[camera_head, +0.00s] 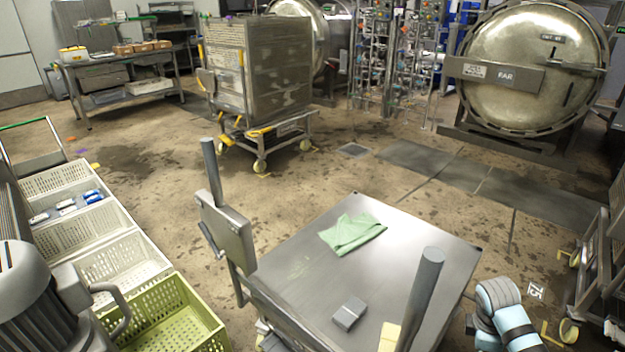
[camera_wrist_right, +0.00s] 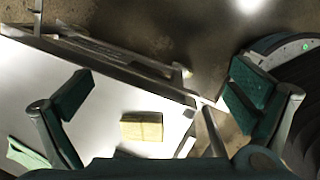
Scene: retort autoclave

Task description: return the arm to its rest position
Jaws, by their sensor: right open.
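My right gripper (camera_wrist_right: 160,95) shows in the right wrist view with its two dark green fingers spread wide and nothing between them. Below it are the pale top of a metal cart and a yellow sponge-like block (camera_wrist_right: 141,127). I cannot tell its height above the cart. In the head view, part of my right arm (camera_head: 500,312) shows at the bottom right, beside the cart's right edge; its gripper is not seen there. My left gripper is in neither view.
The metal cart (camera_head: 290,265) carries a green cloth (camera_head: 352,232), a small grey block (camera_head: 348,313) and the yellow block (camera_head: 388,338). Its upright posts stand close by. Crates (camera_head: 130,262) line the left. A rack (camera_head: 600,250) stands right. Open floor lies behind the cart.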

